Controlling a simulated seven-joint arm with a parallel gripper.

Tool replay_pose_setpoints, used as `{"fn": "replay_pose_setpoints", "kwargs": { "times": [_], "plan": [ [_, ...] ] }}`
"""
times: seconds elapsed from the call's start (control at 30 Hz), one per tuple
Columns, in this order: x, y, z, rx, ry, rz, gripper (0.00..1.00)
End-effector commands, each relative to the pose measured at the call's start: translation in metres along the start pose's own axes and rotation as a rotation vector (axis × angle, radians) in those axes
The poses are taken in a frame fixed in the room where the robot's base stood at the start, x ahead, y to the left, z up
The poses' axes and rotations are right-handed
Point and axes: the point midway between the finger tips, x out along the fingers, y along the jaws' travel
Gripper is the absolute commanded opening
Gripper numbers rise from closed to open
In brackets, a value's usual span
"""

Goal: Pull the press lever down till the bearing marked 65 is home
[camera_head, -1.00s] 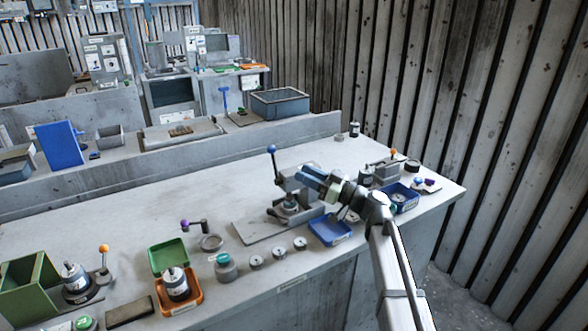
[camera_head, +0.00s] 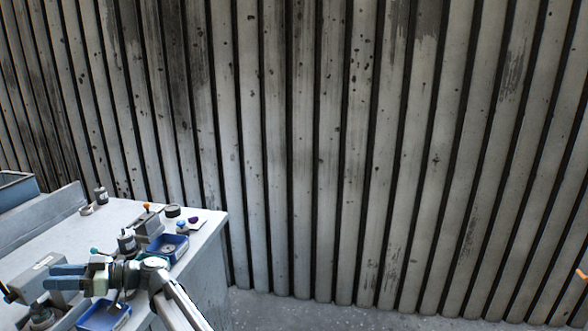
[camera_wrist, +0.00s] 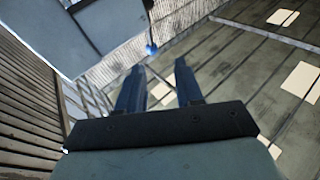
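My gripper (camera_head: 46,277) is at the lower left of the head view, its two blue fingers pointing left beside the grey press (camera_head: 30,270). In the wrist view my gripper (camera_wrist: 160,80) is open, with nothing between its fingers. A blue ball knob (camera_wrist: 151,49), seemingly the press lever's, shows beyond the fingertips, apart from them. Its thin rod runs toward the top edge. I cannot make out the bearing marked 65 or read any marking.
A blue tray (camera_head: 96,321) lies below my gripper, and another blue tray (camera_head: 181,243) holds a round part near the bench's right end. A dark-topped canister (camera_head: 127,241) and a black ring (camera_head: 172,211) stand nearby. A slatted wall (camera_head: 330,150) fills the background.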

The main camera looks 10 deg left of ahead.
Motion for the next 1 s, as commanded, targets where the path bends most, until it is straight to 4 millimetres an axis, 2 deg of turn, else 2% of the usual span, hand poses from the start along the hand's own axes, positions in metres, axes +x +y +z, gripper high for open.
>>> {"fn": "replay_pose_setpoints", "kwargs": {
  "times": [0.3, 0.47, 0.57, 0.77, 0.87, 1.0],
  "plan": [
    [-0.092, -0.048, 0.055, 0.245, 0.019, -0.122, 0.36],
    [-0.144, -0.065, 0.092, 0.382, -0.020, -0.132, 0.36],
    [-0.177, -0.068, 0.122, 0.466, -0.078, -0.092, 0.36],
    [-0.253, -0.073, 0.195, 0.648, -0.237, 0.059, 0.36],
    [-0.298, -0.081, 0.235, 0.755, -0.322, 0.157, 0.36],
    [-0.361, -0.101, 0.290, 0.910, -0.434, 0.298, 0.36]
  ]
}}
